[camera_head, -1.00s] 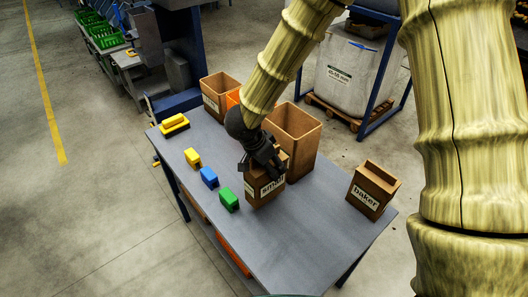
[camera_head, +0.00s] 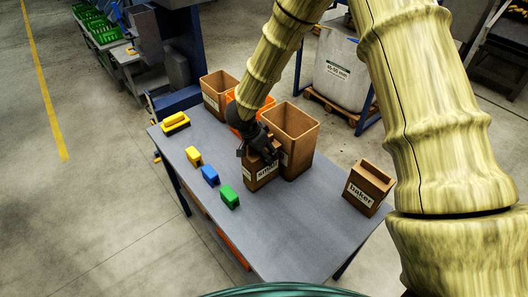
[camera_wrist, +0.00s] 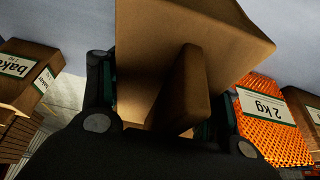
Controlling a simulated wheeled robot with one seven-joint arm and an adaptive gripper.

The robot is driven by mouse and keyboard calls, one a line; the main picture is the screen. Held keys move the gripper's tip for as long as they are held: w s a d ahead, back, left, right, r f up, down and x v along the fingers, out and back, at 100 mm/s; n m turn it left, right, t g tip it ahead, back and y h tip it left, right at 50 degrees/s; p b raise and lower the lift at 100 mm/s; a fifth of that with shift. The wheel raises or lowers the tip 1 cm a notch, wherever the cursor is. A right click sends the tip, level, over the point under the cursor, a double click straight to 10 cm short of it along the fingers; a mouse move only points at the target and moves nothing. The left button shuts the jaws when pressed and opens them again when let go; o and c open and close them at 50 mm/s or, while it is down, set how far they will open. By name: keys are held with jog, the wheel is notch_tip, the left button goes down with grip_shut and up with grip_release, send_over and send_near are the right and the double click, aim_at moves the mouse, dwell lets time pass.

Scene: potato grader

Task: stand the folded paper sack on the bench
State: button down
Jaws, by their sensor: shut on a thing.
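A brown paper sack with a white label (camera_head: 264,172) is upright, or nearly so, over the middle of the grey bench (camera_head: 270,225), close beside the large open brown sack (camera_head: 299,160). My gripper (camera_head: 262,150) is shut on its top from above. In the wrist view the held sack (camera_wrist: 190,25) fills the upper middle, and its narrow folded top (camera_wrist: 182,88) stands between my fingers (camera_wrist: 165,105). I cannot tell whether its base touches the bench. Its lower end is out of the wrist view.
A "baker" sack (camera_head: 368,187) stands at the bench's right. An orange net bag (camera_head: 237,112) and another open brown sack (camera_head: 214,98) stand at the back. Green (camera_head: 229,197), blue (camera_head: 210,175) and yellow (camera_head: 193,156) blocks line the left side, with a yellow-black brush (camera_head: 175,123). The front is clear.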

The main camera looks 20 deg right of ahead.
jog(key=shift+f, duration=0.6)
jog(key=shift+c, duration=1.8)
grip_release()
jog(key=shift+f, duration=0.15)
jog(key=b+v, duration=0.2)
jog(key=v, duration=1)
jog(key=shift+s+a, duration=0.1)
jog(key=shift+s, duration=0.05)
